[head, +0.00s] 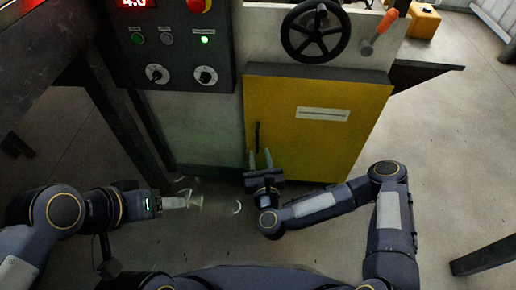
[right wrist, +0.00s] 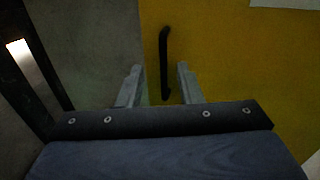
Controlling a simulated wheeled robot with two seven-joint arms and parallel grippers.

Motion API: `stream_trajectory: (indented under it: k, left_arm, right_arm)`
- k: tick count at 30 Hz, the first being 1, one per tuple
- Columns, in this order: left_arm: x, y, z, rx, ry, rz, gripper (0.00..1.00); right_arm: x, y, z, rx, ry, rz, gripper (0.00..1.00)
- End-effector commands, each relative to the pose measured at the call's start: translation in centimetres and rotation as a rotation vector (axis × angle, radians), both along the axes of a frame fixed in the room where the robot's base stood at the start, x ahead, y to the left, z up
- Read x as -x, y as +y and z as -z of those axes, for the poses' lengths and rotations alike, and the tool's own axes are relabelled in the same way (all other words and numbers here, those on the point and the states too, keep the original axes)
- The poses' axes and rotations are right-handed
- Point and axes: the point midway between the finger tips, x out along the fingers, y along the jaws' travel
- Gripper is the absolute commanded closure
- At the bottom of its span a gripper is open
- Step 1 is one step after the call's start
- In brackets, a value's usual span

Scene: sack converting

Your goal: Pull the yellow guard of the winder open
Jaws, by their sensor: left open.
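The yellow guard (head: 330,140) is a flat door on the front of the winder (head: 205,130), and it looks closed. Its black vertical handle (head: 257,137) is near the door's left edge. My right gripper (head: 260,160) is at the lower end of the handle. In the right wrist view the handle (right wrist: 164,62) stands between the two spread fingers of my right gripper (right wrist: 158,85), with a gap on each side. My left gripper (head: 195,201) is open and empty, low at the left, away from the door.
A black control panel (head: 165,50) with knobs and a red button is at the upper left. A black handwheel (head: 315,32) and an orange-handled lever (head: 380,30) sit above the guard. A dark table edge (head: 487,257) is at the lower right. The floor (head: 445,150) right of the guard is clear.

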Motion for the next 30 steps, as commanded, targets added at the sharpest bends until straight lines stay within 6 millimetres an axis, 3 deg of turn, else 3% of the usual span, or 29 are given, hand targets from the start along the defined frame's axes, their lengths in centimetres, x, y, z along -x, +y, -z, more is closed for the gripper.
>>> stream_trajectory:
  k: [5, 18, 29, 30]
  left_arm:
    - [0.0, 0.0, 0.6, 0.000, 0.000, 0.000, 0.43]
    - [0.0, 0.0, 2.1, 0.000, 0.000, 0.000, 0.43]
    - [0.0, 0.0, 2.1, 0.000, 0.000, 0.000, 0.43]
    - [0.0, 0.0, 2.1, 0.000, 0.000, 0.000, 0.43]
  right_arm:
    - [-0.7, -0.1, 0.7, -0.046, 0.011, 0.036, 0.67]
    - [-6.9, 0.9, 0.7, -0.041, 0.011, 0.033, 0.67]
    - [-7.5, 1.0, 0.6, -0.040, 0.013, 0.031, 0.67]
    - [-7.5, 1.0, 0.6, -0.040, 0.013, 0.031, 0.71]
